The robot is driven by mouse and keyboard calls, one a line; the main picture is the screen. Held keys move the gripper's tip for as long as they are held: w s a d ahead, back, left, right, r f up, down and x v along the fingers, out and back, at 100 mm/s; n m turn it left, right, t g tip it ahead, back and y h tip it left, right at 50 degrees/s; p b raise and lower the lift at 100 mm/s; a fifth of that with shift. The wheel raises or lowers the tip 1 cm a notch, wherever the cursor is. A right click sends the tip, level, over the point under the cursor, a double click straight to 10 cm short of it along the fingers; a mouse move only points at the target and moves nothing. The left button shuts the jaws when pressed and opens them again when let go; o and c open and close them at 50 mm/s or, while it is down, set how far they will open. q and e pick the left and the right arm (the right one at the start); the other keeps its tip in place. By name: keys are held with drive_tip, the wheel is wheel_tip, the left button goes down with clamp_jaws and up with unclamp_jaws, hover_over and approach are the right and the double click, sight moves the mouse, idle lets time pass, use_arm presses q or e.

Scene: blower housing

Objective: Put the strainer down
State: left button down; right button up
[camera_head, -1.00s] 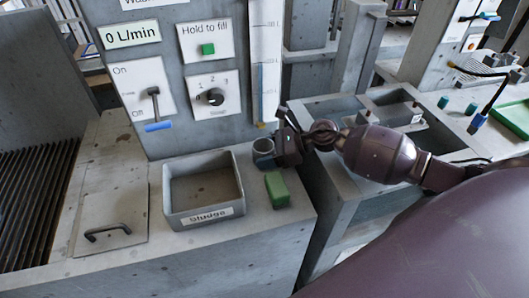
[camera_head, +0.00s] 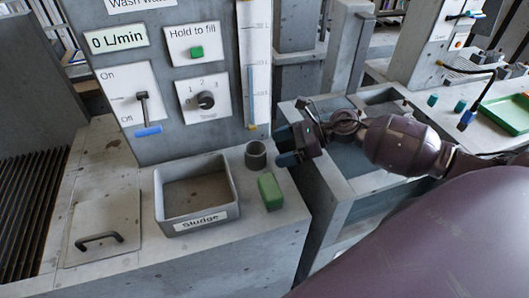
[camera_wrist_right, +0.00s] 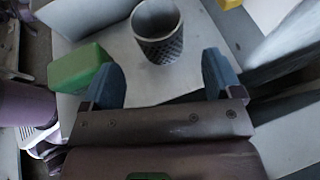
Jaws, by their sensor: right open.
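The strainer (camera_head: 256,155) is a small grey cup standing upright on the concrete counter, behind the green block and right of the sludge tray. In the right wrist view the strainer (camera_wrist_right: 158,32) shows a mesh-patterned side and an open top. My right gripper (camera_head: 287,147) is open and empty, just right of the strainer and apart from it. In the right wrist view its two blue fingers (camera_wrist_right: 162,80) are spread, with the strainer beyond their tips. My left gripper is not in view.
A green block (camera_head: 270,191) lies in front of the strainer, near the counter's right edge. The sludge tray (camera_head: 166,204) is to the left. The wash-water panel (camera_head: 200,60) rises behind. A basin (camera_head: 360,150) lies right, under my arm.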

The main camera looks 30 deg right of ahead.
drive_tip(key=v, duration=0.5)
idle(0.4)
